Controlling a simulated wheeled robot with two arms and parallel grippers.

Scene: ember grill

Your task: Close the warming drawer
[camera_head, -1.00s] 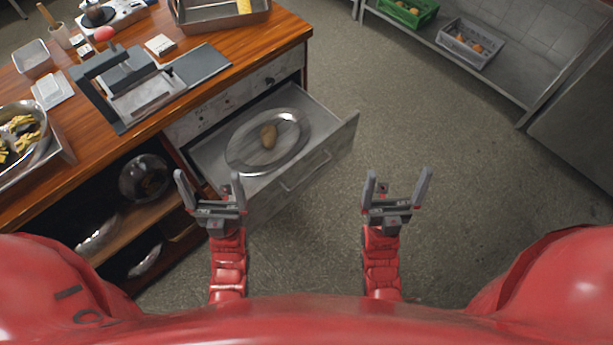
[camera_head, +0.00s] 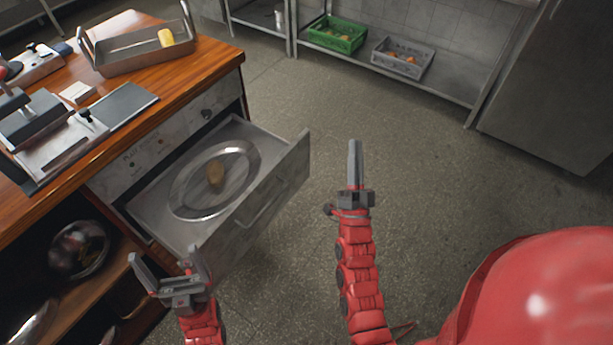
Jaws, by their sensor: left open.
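The warming drawer (camera_head: 280,182) is pulled out from the wooden counter, its grey front panel and bar handle facing right.
The counter (camera_head: 190,82) bears a metal tray (camera_head: 140,58) and a press-like device (camera_head: 60,140). Open shelves with metal bowls (camera_head: 80,248) lie below. A metal rack (camera_head: 450,90) holds a green crate (camera_head: 338,35) and a grey crate (camera_head: 402,60). The floor right of the drawer is clear.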

